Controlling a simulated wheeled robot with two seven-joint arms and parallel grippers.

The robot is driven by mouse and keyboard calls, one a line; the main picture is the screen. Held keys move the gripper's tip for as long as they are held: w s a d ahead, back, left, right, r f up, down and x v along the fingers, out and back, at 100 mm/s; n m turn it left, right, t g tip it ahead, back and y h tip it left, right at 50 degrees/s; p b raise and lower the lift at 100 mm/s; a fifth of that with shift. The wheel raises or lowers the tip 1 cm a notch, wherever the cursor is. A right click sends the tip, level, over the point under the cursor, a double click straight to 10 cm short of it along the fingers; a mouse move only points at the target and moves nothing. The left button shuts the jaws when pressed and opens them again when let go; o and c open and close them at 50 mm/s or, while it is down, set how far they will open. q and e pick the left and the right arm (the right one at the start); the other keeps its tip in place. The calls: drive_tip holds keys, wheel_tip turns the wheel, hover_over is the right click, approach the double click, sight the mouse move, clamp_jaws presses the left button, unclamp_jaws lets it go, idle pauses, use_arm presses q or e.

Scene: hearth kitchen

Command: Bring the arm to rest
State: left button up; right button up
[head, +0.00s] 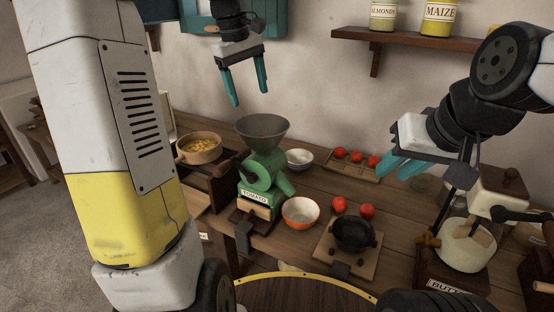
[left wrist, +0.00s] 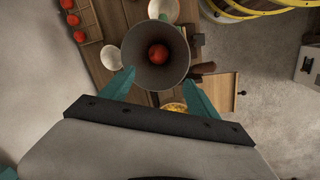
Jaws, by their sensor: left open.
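My left gripper (head: 250,98) hangs from the upper middle of the head view, open and empty, fingers pointing down. It is above the grey funnel (head: 262,128) of the green tomato mill (head: 262,176), clear of it. In the left wrist view the open fingers (left wrist: 158,88) frame the funnel (left wrist: 138,72), and a red tomato (left wrist: 157,54) lies inside it. My right gripper (head: 391,172) is at the right over the counter, its teal fingers pointing left. The angle hides how far apart they are.
An orange-rimmed bowl (head: 300,213), a white bowl (head: 299,158) and a pot of yellow food (head: 199,147) stand around the mill. A dark pot (head: 354,232) sits on a board, with tomatoes (head: 367,211) behind it. A wall shelf (head: 411,42) holds tins. A churn (head: 466,243) stands at right.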

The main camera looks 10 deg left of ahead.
use_arm(q)
drive_tip(key=s+d+f+m+t, duration=0.1)
drive_tip(key=s+m, duration=0.3)
drive_tip(key=s, duration=0.7)
drive_tip(key=s+d+f+m+t, duration=0.2)
drive_tip(key=s+f+m+t, duration=0.1)
drive_tip(key=s, duration=0.9)
drive_tip(key=f+m, duration=0.1)
drive_tip(key=m, duration=0.1)
drive_tip(key=shift+d+m+t+h, duration=0.3)
